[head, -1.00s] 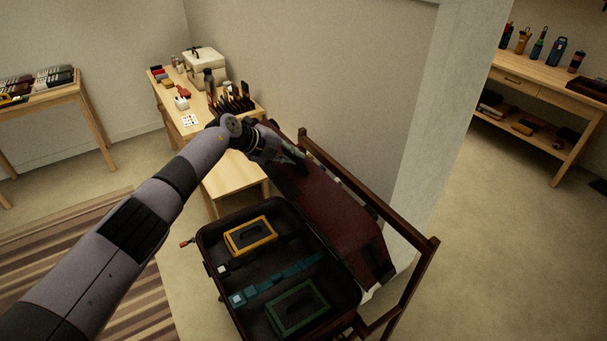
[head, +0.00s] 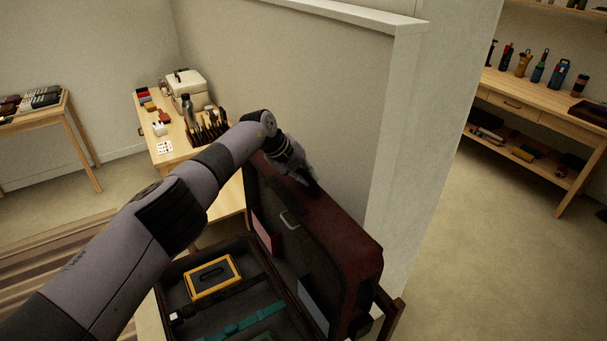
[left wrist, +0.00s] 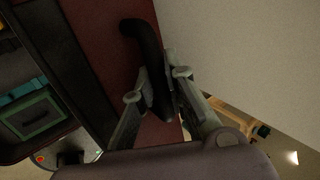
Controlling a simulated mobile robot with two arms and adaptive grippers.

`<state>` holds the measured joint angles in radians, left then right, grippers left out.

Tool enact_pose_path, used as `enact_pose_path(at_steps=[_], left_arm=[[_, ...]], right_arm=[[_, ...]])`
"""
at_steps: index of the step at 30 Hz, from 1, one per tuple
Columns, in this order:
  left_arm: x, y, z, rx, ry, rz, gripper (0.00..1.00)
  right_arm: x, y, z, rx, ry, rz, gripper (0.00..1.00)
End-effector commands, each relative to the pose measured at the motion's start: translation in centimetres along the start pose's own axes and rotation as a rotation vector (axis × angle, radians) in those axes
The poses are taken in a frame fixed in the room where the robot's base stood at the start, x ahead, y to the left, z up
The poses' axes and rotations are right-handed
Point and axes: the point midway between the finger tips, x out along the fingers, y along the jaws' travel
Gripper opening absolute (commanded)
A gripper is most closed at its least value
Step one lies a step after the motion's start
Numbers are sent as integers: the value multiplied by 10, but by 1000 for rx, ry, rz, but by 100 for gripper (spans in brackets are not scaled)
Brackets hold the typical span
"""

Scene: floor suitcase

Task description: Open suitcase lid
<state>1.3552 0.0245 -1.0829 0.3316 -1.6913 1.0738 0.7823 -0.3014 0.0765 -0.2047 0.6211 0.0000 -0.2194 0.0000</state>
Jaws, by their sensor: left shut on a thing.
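The open suitcase (head: 160,291) has a dark interior holding a yellow-framed case (head: 213,278) and a teal item (head: 248,322). Its lid (head: 335,240) stands raised along the right side, with its dark lining and a pale strap facing the interior and a dark red edge wall on top. My left gripper (head: 313,186) is at the lid's far upper edge. In the left wrist view, its fingers (left wrist: 158,86) are shut on a dark curved handle (left wrist: 147,42) on the red wall. The near part of the suitcase is cut off. My right gripper is not in view.
A wall (head: 320,85) stands close behind the lid. A wooden frame post (head: 390,312) is at the lid's near end. A wooden table (head: 163,138) with tools is beyond my arm. Open floor (head: 470,260) lies to the right.

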Motion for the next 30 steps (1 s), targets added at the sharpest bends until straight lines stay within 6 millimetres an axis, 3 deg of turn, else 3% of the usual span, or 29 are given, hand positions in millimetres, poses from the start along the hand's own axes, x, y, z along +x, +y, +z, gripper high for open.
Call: enact_pose_path(at_steps=[11, 12, 20, 30], left_arm=[[5, 7, -2, -1, 6, 17, 0], [5, 7, -2, -1, 6, 17, 15], [4, 6, -1, -2, 4, 13, 32], [2, 4, 0, -1, 1, 9, 33]], right_arm=[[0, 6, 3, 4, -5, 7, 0], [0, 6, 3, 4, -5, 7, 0], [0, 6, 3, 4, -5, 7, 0], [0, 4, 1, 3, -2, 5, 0]])
